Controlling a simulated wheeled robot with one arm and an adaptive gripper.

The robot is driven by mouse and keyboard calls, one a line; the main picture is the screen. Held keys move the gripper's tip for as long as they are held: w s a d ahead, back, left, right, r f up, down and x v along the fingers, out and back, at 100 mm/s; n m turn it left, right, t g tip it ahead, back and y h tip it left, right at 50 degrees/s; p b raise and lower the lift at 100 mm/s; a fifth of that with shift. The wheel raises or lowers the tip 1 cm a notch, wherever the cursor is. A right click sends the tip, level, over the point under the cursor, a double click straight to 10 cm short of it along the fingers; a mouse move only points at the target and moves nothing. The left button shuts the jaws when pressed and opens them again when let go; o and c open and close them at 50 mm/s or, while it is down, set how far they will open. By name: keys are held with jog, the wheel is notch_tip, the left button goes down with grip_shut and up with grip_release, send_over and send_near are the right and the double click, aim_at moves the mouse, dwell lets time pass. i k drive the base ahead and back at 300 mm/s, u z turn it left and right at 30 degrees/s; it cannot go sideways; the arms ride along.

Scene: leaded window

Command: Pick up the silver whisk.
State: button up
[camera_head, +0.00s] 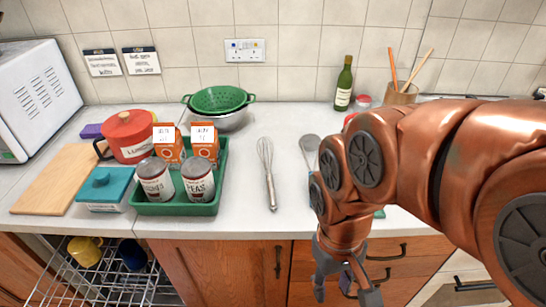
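The silver whisk (268,174) lies on the white counter, its wire loops toward the wall and its handle toward the front edge. Nothing touches it. My gripper (345,293) hangs at the end of the copper-coloured arm, in front of the counter and lower right of the whisk. Its fingers point down and stand apart, with no object seen between them. The fingertips are near the bottom edge of the picture.
A green tray (176,209) with tins and orange cartons stands left of the whisk. A strainer (309,146) lies to its right, partly hidden by my arm. A green colander (218,99) and wine bottle (344,84) stand behind. An open dish rack (95,277) is lower left.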

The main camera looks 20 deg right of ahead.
aim_at(273, 206)
jog(key=u, duration=2.05)
jog(key=k, duration=0.9)
jog(key=u, duration=0.8)
